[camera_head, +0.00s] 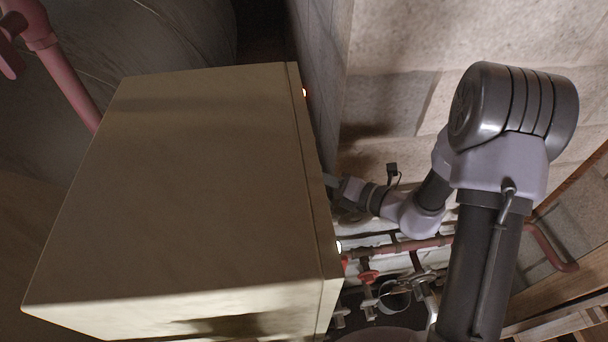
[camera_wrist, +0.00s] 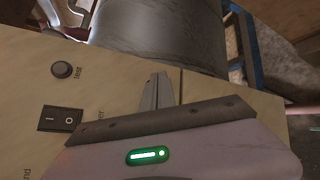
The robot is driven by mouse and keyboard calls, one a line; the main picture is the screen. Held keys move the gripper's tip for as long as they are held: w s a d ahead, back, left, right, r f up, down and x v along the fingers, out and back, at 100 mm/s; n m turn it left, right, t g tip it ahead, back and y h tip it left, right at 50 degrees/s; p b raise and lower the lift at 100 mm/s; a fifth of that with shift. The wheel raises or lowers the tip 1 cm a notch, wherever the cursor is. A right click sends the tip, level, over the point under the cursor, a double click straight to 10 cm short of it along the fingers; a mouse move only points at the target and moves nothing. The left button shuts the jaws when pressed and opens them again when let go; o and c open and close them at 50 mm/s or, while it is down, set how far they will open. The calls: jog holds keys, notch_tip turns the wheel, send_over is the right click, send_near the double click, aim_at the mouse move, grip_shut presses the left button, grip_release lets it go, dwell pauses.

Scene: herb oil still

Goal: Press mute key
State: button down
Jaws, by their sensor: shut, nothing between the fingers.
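In the wrist view a beige control panel (camera_wrist: 25,85) carries a round dark button (camera_wrist: 62,70) labelled "test" and a black rocker switch (camera_wrist: 60,118) with a partly covered label ending in "er". No key marked mute can be made out; my gripper body hides part of the panel. My gripper (camera_wrist: 162,76) is shut and empty, its fingers over the panel to the right of the button and switch. Whether the tips touch the panel cannot be told. In the head view my gripper (camera_head: 329,181) is at the right-hand side of the beige cabinet (camera_head: 200,170), whose panel face is turned away.
Small lights glow at the cabinet's right edge, an orange-red one (camera_head: 304,92) and a whitish one (camera_head: 338,246). Reddish pipes with valves (camera_head: 369,277) run below my arm. A large grey cylindrical vessel (camera_wrist: 165,35) stands beyond the panel. A pale stone wall (camera_head: 400,40) is behind.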

jog(key=shift+a, duration=0.35)
dwell(0.4)
dwell(0.3)
jog(key=shift+w+d, duration=0.1)
jog(key=shift+d, duration=0.7)
jog(key=d, duration=0.2)
jog(key=w+d, duration=0.1)
jog(key=d, duration=0.2)
